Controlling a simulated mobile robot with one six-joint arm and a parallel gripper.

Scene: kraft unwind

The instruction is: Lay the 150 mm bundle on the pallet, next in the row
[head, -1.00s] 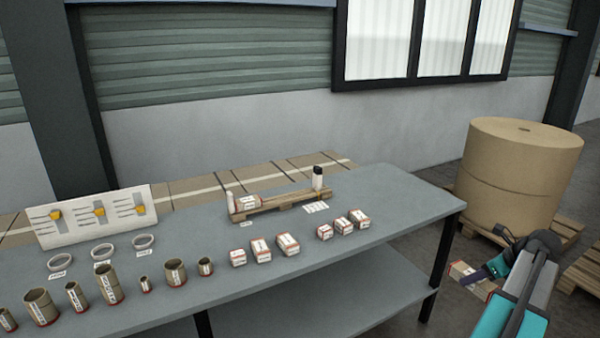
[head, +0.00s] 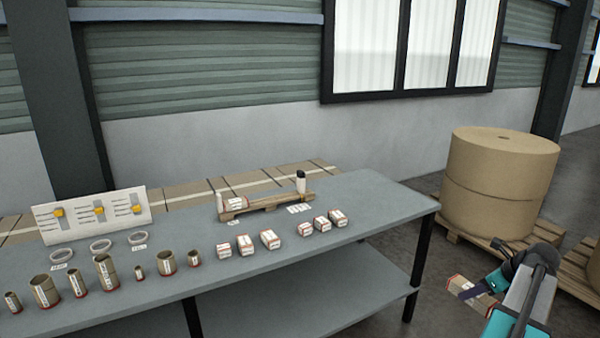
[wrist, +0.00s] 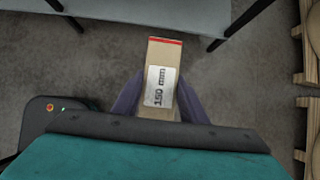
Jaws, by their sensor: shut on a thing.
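My gripper (head: 476,291) is shut on a kraft-brown bundle (head: 463,288), held out over the floor to the right of the table. In the wrist view the bundle (wrist: 162,68) shows a white label reading "150 mm" and a red band at its far end, between the two fingers (wrist: 158,98). The small wooden pallet (head: 264,205) stands on the table, well to the left of my gripper.
The grey table (head: 350,208) carries several small boxes (head: 270,239) in front of the pallet, and several tubes (head: 107,270) and rings (head: 101,246) at the left. A slider board (head: 90,215) stands behind. A large paper roll (head: 497,185) sits on a floor pallet beyond the table's right end.

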